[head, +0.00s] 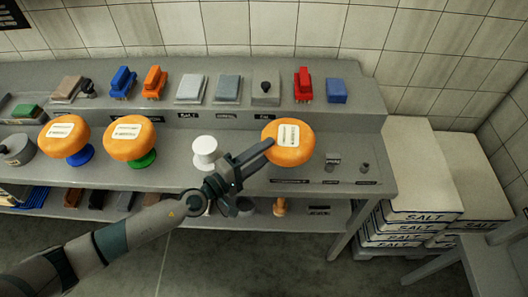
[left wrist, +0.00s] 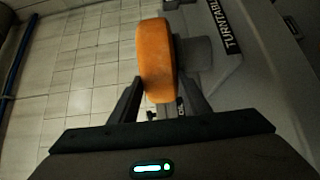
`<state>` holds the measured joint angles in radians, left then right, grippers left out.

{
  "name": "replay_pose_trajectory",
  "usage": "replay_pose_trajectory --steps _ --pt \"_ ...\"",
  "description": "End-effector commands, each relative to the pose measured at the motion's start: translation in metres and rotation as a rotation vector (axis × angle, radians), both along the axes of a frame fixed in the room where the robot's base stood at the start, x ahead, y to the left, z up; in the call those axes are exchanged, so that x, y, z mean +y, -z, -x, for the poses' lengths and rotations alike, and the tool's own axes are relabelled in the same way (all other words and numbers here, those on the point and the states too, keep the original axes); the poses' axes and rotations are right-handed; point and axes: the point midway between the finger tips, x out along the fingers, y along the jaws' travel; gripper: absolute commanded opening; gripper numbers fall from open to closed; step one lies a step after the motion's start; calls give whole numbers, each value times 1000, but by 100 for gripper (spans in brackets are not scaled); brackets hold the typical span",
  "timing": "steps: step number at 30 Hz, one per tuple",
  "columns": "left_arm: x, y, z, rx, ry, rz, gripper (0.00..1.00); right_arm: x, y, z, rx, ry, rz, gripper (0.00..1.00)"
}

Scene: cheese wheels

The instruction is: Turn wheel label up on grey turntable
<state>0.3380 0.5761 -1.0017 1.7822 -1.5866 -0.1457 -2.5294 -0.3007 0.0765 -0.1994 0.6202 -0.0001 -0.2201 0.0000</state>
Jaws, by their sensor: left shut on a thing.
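An orange cheese wheel (head: 287,143) stands at the right part of the bench, its white label facing the head camera. My left gripper (head: 264,150) is shut on this wheel at its left side. In the left wrist view the wheel (left wrist: 154,62) shows edge-on between the fingers (left wrist: 160,88). A grey round part, seemingly the turntable (left wrist: 194,52), shows right beside the wheel, near a label reading TURNTABLE. Whether the wheel touches it I cannot tell. In the head view the turntable is hidden behind the wheel. My right gripper is not in view.
Two more labelled orange wheels sit on a blue stand (head: 80,156) and a green stand (head: 143,160) at left. An empty white stand (head: 205,150) is left of my gripper. Several coloured items line the raised back shelf (head: 215,119). Salt sacks (head: 415,195) are stacked at right.

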Motion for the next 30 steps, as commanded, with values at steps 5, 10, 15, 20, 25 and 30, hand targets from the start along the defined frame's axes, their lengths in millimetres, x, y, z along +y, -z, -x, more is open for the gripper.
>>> replay_pose_trajectory --steps 5,10,15,20,25,30 --pt "0 -3 -1 -6 -2 5 0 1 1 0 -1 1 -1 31" --pt "0 -3 -1 -7 -2 4 0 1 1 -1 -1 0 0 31" --pt "0 -3 -1 -6 -2 4 0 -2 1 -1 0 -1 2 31" --pt "0 -2 -1 -6 -2 4 0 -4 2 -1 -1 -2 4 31" --pt "0 0 -1 -6 -2 4 0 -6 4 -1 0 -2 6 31" --pt "0 1 -1 -6 -2 4 45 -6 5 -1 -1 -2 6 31"
